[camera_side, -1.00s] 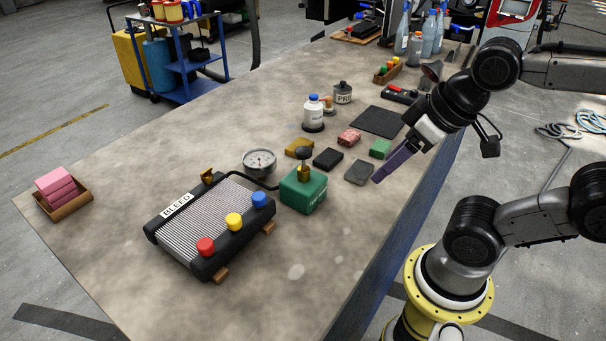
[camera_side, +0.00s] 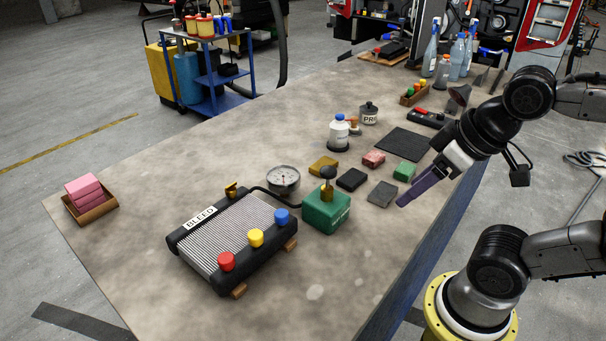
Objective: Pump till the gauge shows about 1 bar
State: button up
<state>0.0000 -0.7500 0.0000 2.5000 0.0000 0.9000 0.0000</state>
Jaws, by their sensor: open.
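The gauge (camera_side: 283,178) is a round dial with a pale face on the bench, too small to read. The gap between the fingers is hard to see from here.
Sponges and small blocks (camera_side: 352,179) lie behind the pump box. A white bottle (camera_side: 339,131), a dark PRI-labelled pot (camera_side: 369,113) and a black mat (camera_side: 403,143) are farther back. A tray of pink blocks (camera_side: 90,212) sits at the left. The front bench is clear.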

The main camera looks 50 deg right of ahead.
dwell(0.8)
jog(key=shift+s+f, duration=0.1)
jog(key=shift+s, duration=0.1)
jog(key=c, duration=0.4)
jog(key=shift+g, duration=0.5)
jog(key=r, duration=0.1)
jog(key=w+r, duration=0.1)
jog(key=r, duration=0.2)
jog(key=shift+w+r, duration=0.2)
jog(key=shift+w, duration=0.2)
grip_shut()
jog(key=w+r+g, duration=0.3)
jog(key=w+r, duration=0.2)
jog(key=w, duration=0.7)
jog(key=shift+g, duration=0.8)
jog(key=shift+w+d+f, duration=0.1)
jog(key=shift+w+f, duration=0.7)
jog(key=shift+f, duration=0.85)
jog(key=shift+w+d+f, duration=0.1)
jog(key=shift+w+f, duration=0.65)
jog(key=shift+f, duration=0.9)
jog(key=shift+w+d+f, duration=0.1)
jog(key=shift+w+f, duration=0.7)
jog(key=shift+f, duration=0.85)
